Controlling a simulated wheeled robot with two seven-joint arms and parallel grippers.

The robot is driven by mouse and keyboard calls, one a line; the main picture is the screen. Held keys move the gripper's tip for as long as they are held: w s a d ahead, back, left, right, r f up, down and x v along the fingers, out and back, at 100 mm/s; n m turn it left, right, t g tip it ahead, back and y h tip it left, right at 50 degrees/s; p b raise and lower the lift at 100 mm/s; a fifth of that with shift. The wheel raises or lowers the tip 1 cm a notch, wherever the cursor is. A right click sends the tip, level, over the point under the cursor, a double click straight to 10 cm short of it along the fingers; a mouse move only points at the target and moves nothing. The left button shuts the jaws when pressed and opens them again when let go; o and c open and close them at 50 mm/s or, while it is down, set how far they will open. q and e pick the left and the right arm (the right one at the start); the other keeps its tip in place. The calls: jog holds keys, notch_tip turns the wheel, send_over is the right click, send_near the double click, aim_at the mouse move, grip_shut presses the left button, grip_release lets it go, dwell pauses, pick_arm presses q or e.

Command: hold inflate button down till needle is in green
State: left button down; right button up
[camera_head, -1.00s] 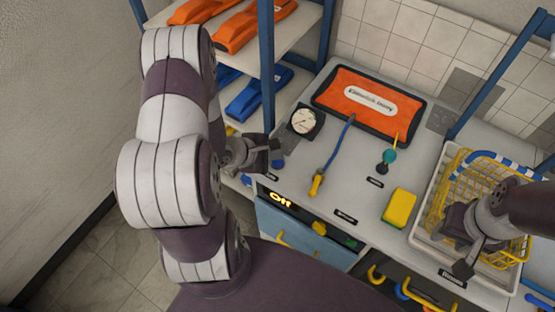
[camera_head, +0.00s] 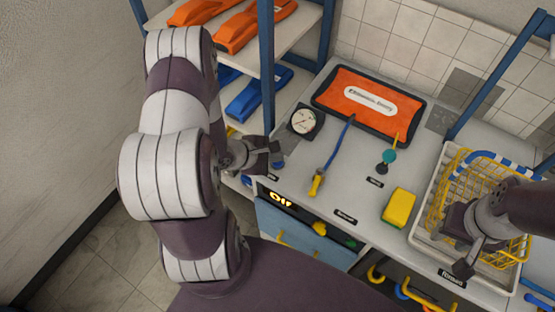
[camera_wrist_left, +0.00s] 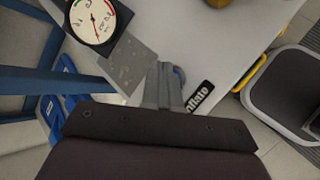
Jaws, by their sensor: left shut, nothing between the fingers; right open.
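The round pressure gauge (camera_head: 303,121) sits on the bench's left part and shows at the upper left of the left wrist view (camera_wrist_left: 93,20). The blue inflate button (camera_head: 278,163) is at the bench's left edge, mostly hidden behind the fingers in the left wrist view (camera_wrist_left: 180,75), beside the "Inflate" label (camera_wrist_left: 199,97). My left gripper (camera_head: 277,148) is shut and empty, its tips at the button; I cannot tell whether they touch it. My right gripper (camera_head: 484,258) is open over the wire basket.
An orange lifting bag (camera_head: 335,97) lies at the back, with a blue hose (camera_head: 338,143) in front of it. A yellow sponge (camera_head: 399,207) and a yellow wire basket (camera_head: 455,180) in a white tray (camera_head: 425,226) are to the right. A blue shelf post (camera_head: 266,70) stands close to my left arm.

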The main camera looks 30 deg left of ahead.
aim_at(275, 164)
pick_arm(q)
jog(key=shift+f, duration=0.5)
dwell(0.4)
dwell(2.4)
jog(key=shift+r+p, duration=0.95)
jog(key=shift+p, duration=0.2)
notch_tip(275, 164, up, 5)
jog(key=p, duration=0.6)
jog(key=shift+r, duration=0.1)
